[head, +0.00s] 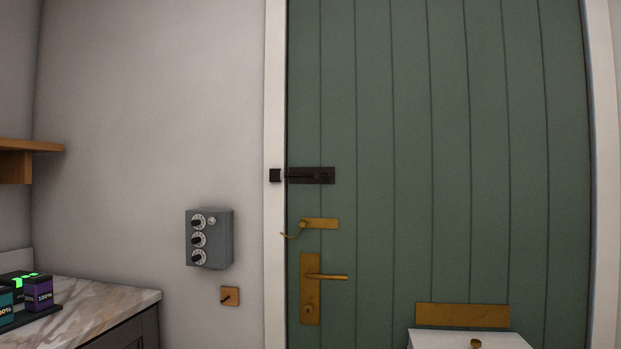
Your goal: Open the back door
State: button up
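The back door (410,150) is green, made of vertical planks, and stands shut in its white frame (276,90). A brass lever handle (328,277) on a tall plate (309,300) is near its left edge, with the lever level and pointing right. Above it is a small brass plate (320,224) with a thin hook or chain reaching left. Higher up is a dark slide bolt (312,175), with a dark keeper (275,175) on the frame. Whether the bolt sits in the keeper is hard to tell. My gripper is not in view.
A white box or cabinet (440,341) with a brass knob stands before the door's lower right. A marble-topped counter (110,290) with small boxes is at left. A grey dial box (209,239) and a small wooden plate (230,296) are on the wall.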

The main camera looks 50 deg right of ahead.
aim_at(452, 138)
jog(key=k+j+z, duration=0.15)
jog(key=z, duration=0.9)
jog(key=i+z, duration=0.15)
jog(key=z, duration=0.25)
jog(key=i+z, duration=0.1)
jog(key=z, duration=0.35)
